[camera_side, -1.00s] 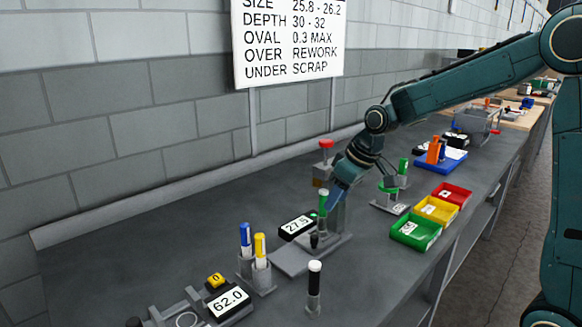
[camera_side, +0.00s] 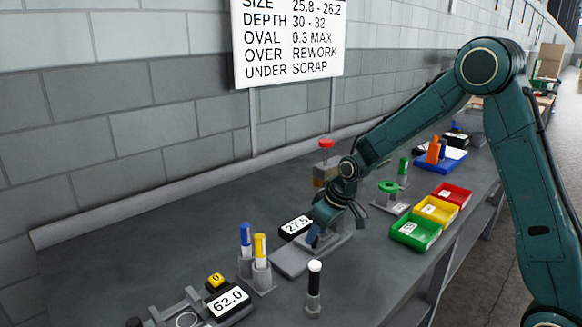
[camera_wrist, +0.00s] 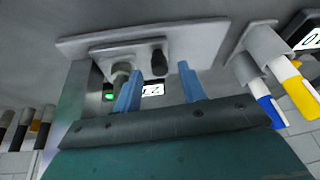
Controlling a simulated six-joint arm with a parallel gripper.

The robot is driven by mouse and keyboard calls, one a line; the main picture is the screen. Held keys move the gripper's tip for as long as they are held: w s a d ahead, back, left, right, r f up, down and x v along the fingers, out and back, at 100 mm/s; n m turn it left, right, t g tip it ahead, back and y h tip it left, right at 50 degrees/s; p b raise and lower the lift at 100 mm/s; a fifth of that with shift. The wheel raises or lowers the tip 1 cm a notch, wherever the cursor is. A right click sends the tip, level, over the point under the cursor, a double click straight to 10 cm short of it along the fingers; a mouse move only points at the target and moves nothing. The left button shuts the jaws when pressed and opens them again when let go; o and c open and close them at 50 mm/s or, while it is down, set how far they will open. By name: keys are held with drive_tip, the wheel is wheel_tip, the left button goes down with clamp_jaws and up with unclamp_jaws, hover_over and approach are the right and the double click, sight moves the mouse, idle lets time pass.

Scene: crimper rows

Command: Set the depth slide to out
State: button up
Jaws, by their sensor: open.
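The depth gauge stands mid-bench, with a grey base plate (camera_side: 292,262), a red-topped column (camera_side: 326,150) and a black display reading 27.5 (camera_side: 296,226). In the wrist view its plate (camera_wrist: 190,38) carries a short black knob (camera_wrist: 158,60), which looks like the slide's handle. Beside the knob is a grey post with a green end (camera_wrist: 120,76). My gripper (camera_side: 315,236) is low over the gauge and hides the knob in the side view. In the wrist view its blue fingers (camera_wrist: 159,72) are open, with the knob near the gap between their tips. Contact cannot be told.
Blue and yellow markers (camera_side: 260,250) stand in holders to the left. A black pin with a white top (camera_side: 314,278) stands in front. A 62.0 display (camera_side: 229,301) is at front left. Green, yellow and red bins (camera_side: 416,231) lie to the right.

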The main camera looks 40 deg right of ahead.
drive_tip(key=shift+w+f, duration=0.25)
drive_tip(key=shift+f, duration=0.35)
clamp_jaws()
drive_tip(key=shift+a, duration=0.15)
drive_tip(key=shift+a, duration=4.45)
unclamp_jaws()
